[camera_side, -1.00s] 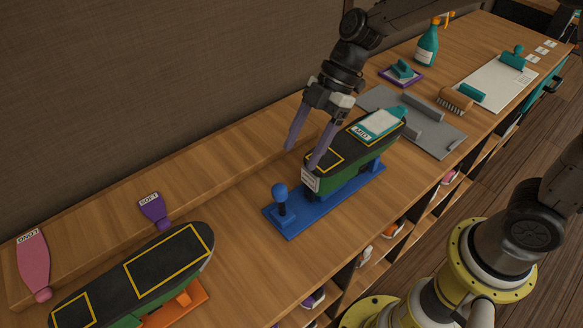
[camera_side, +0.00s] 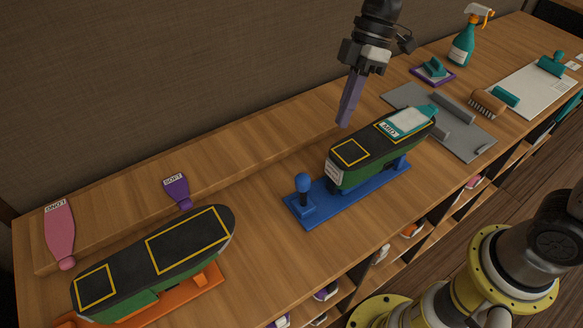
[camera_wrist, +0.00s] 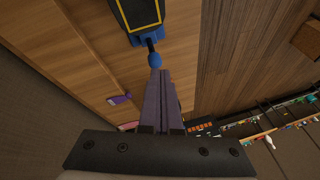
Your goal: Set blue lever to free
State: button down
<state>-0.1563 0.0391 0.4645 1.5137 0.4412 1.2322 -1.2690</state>
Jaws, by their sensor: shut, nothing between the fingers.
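The blue lever (camera_side: 303,191) is a short upright stick with a round blue knob on the near-left end of a blue base (camera_side: 348,195). A green and black shoe-shaped form (camera_side: 352,153) with yellow outlines sits on that base. In the wrist view the blue lever (camera_wrist: 153,55) shows just beyond my fingertips. My gripper (camera_side: 344,122) has long purple fingers pressed together, empty, above and behind the form in the side view. It is apart from the lever. My gripper also shows in the wrist view (camera_wrist: 160,75).
A second form (camera_side: 160,258) on an orange base (camera_side: 205,283) stands at the front left. Pink (camera_side: 60,235) and purple (camera_side: 178,190) tags lie behind it. A grey plate (camera_side: 465,135), a brush (camera_side: 487,102) and a spray bottle (camera_side: 463,48) are at the right. Bare wood surrounds the lever.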

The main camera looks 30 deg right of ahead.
jog(key=w+a+r+m+h, duration=0.2)
jog(key=w+a+h, duration=0.35)
jog(key=a, duration=0.25)
jog(key=a+f+h, duration=0.2)
jog(key=a, duration=0.4)
jog(key=n, duration=0.2)
send_near(303, 193)
jog(key=shift+t, duration=0.4)
jog(key=shift+w+a+f, duration=0.1)
jog(key=shift+w+f, duration=0.05)
jog(key=shift+f, duration=0.8)
jog(key=shift+w+f, duration=0.2)
jog(key=shift+f, duration=0.7)
jog(key=shift+w+a+f, duration=0.1)
jog(key=shift+w+f, duration=0.05)
jog(key=shift+f, duration=0.8)
jog(key=shift+d, duration=0.1)
jog(key=shift+s+d+r+y, duration=0.15)
jog(key=shift+d+y, duration=0.1)
jog(key=shift+d, duration=0.7)
